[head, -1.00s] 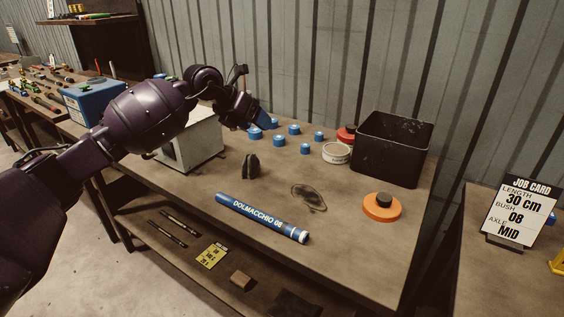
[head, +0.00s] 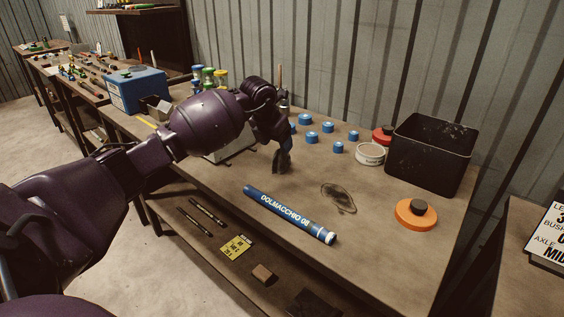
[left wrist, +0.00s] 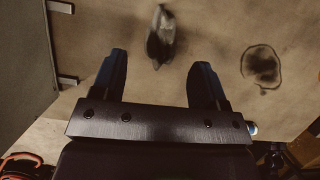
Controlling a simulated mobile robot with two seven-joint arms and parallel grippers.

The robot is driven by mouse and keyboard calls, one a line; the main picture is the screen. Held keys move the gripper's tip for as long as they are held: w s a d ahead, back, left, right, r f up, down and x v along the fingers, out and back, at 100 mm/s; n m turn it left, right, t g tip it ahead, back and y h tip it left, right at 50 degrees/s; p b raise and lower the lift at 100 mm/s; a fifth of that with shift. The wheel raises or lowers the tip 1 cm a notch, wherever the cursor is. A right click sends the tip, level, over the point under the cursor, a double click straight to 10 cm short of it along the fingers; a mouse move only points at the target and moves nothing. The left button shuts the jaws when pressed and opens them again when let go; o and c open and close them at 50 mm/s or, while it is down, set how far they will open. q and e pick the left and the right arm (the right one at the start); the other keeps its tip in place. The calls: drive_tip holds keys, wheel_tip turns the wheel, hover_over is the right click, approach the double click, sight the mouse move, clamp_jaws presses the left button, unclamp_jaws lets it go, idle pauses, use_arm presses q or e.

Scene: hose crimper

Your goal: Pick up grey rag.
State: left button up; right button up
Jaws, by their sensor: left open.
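The grey rag (head: 284,161) is a small dark, crumpled lump standing on the workbench (head: 370,255). In the head view my left gripper (head: 272,138) is right above and against it in the picture, covering part of it. In the left wrist view the rag (left wrist: 161,38) shows grey and black, beyond the fingertips and roughly in line with the gap between them. My left gripper (left wrist: 160,65) is open with nothing between its fingers. My right gripper is not in view.
A blue tube (head: 290,215) lies in front of the rag. Several blue caps (head: 327,127), a black bin (head: 432,150) and an orange disc (head: 416,214) stand farther right. A light box (head: 232,150) is behind my arm.

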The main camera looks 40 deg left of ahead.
sight(281, 153)
use_arm(q)
drive_tip(key=shift+w+f, duration=0.1)
drive_tip(key=shift+f, duration=0.15)
drive_tip(key=b+x, duration=0.1)
drive_tip(key=x, duration=0.3)
drive_tip(key=shift+w+d+f, duration=0.15)
drive_tip(key=shift+f, duration=0.05)
drive_tip(key=shift+r, duration=0.1)
drive_tip(key=c, duration=1)
drive_tip(key=shift+r, duration=0.55)
wheel_tip(281, 153, up, 19)
drive_tip(key=shift+f+p, duration=0.1)
drive_tip(key=shift+p, duration=0.9)
